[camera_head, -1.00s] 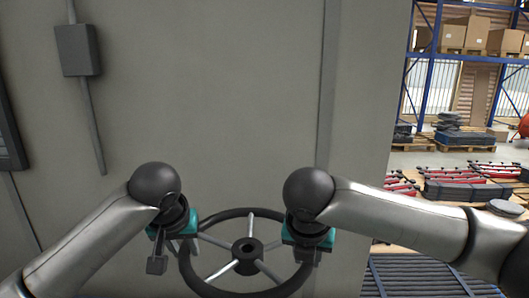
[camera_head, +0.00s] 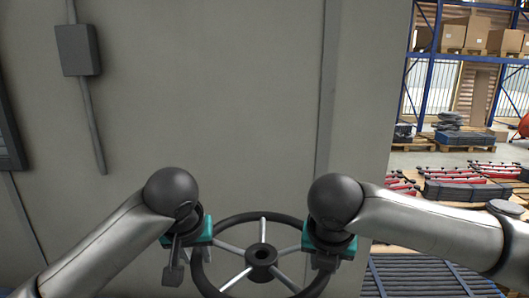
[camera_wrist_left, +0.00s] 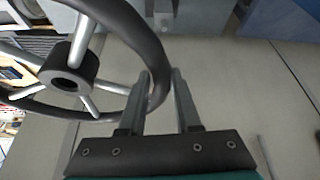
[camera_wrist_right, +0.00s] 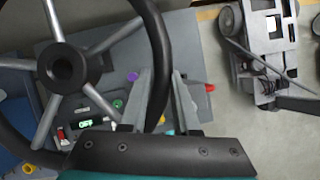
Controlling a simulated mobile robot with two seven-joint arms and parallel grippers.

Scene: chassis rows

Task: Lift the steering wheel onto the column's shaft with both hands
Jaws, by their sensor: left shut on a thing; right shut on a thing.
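The steering wheel (camera_head: 261,257) is black, with a thick rim, silver spokes and a dark hub with a hole. It hangs low in the head view, held between my two grippers. My left gripper (camera_head: 197,248) is shut on the left side of the rim. My right gripper (camera_head: 326,254) is shut on the right side. The rim runs between the fingers in the left wrist view (camera_wrist_left: 158,85) and the right wrist view (camera_wrist_right: 160,90). I cannot make out the column's shaft in any view.
A grey panel wall (camera_head: 250,100) with a small box (camera_head: 77,50) stands ahead. The right wrist view shows a grey console with coloured buttons and a lit display (camera_wrist_right: 86,123), and a grey bracket-like mechanism (camera_wrist_right: 262,60). Pallets with red and dark parts (camera_head: 465,188) lie right.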

